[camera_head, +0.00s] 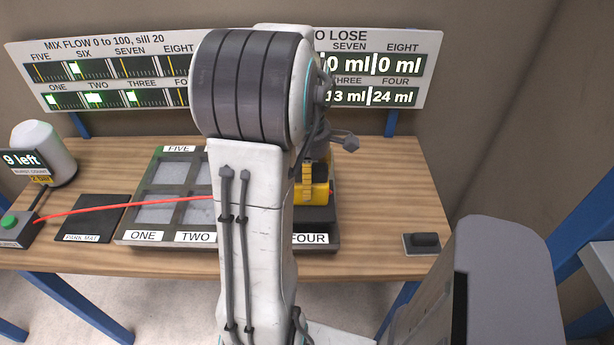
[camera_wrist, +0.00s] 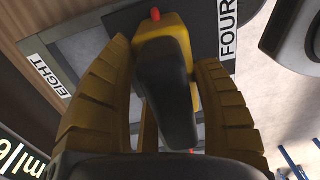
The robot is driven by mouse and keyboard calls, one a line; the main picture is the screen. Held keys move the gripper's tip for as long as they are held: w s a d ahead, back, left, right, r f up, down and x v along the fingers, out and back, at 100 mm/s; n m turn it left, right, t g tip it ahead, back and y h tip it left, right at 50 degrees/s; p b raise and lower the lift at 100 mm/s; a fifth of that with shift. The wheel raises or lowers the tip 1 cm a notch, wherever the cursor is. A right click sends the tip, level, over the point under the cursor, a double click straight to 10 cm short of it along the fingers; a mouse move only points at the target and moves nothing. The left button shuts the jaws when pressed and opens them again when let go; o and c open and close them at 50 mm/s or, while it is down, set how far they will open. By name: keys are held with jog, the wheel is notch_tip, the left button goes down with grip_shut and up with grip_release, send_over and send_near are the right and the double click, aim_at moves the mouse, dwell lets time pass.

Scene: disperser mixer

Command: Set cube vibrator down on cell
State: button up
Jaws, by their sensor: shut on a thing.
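The cube vibrator (camera_wrist: 163,50), a yellow body with a black top part and red ends, sits between the two ribbed fingers of my gripper (camera_wrist: 165,58) in the wrist view. My gripper is shut on it. In the head view the vibrator's yellow side (camera_head: 320,193) shows just right of my arm, over the right side of the cell tray (camera_head: 128,239), near the label FOUR (camera_head: 311,239). In the wrist view it lies between the labels EIGHT (camera_wrist: 57,76) and FOUR (camera_wrist: 229,22). My arm hides the middle of the tray. I cannot tell whether the vibrator touches a cell.
A black park mat (camera_head: 90,218) lies left of the tray, with a red cable (camera_head: 120,207) above it. A green-button box (camera_head: 12,230) and a white rounded device (camera_head: 44,152) stand at left. A small dark block (camera_head: 424,241) is at right. Display boards (camera_head: 110,72) stand behind.

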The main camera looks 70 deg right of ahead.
jog(key=shift+f+b, duration=0.75)
jog(key=shift+f, duration=0.1)
jog(key=o, duration=1.3)
jog(key=shift+f, duration=0.15)
notch_tip(320, 180, up, 12)
jog(key=shift+r, duration=0.1)
dwell(0.7)
